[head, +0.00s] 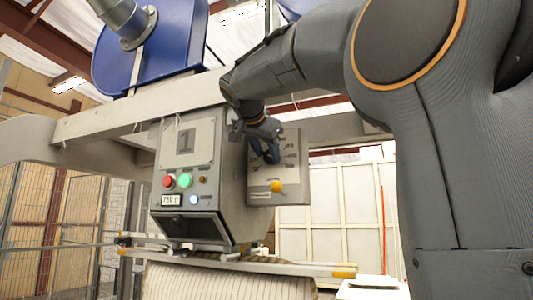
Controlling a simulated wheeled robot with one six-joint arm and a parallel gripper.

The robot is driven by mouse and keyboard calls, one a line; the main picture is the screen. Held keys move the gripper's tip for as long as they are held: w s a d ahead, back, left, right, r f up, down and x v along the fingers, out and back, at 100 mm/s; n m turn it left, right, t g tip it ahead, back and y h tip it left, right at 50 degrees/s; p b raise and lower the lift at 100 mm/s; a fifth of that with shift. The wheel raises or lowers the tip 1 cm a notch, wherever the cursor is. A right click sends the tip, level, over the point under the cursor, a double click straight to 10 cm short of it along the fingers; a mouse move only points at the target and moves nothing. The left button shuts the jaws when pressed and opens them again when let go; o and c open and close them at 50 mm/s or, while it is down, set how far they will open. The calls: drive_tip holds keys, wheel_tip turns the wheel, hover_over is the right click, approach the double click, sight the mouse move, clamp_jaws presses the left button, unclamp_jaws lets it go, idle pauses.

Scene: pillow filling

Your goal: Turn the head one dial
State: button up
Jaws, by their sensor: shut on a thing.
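The head one box (185,143), a grey machine head with a large "1" on its front, hangs from a beam at the picture's middle. A side plate (295,190) on its right bears a printed scale with marks and a yellow-orange knob (277,186) low down. My gripper (268,155) reaches down from the upper right to the middle of the scale. It is shut on the dial there, which the fingers mostly hide. The yellow knob is below the fingers, apart from them. The dial's exact angle cannot be read.
A striped pillow or cover (220,281) lies below. A blue blower housing (150,45) stands above. Mesh fencing (55,225) is at left.

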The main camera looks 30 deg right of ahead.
drive_tip(key=shift+w+a+n+g+h+p, duration=0.1)
drive_tip(key=shift+n+g+h+p, duration=0.6)
drive_tip(key=shift+n, duration=1)
drive_tip(key=shift+g+b, duration=0.3)
drive_tip(key=o, duration=1.1)
drive_tip(key=shift+c, duration=0.2)
drive_tip(key=b+v, duration=0.2)
drive_tip(key=v, duration=0.6)
drive_tip(key=shift+w, duration=0.1)
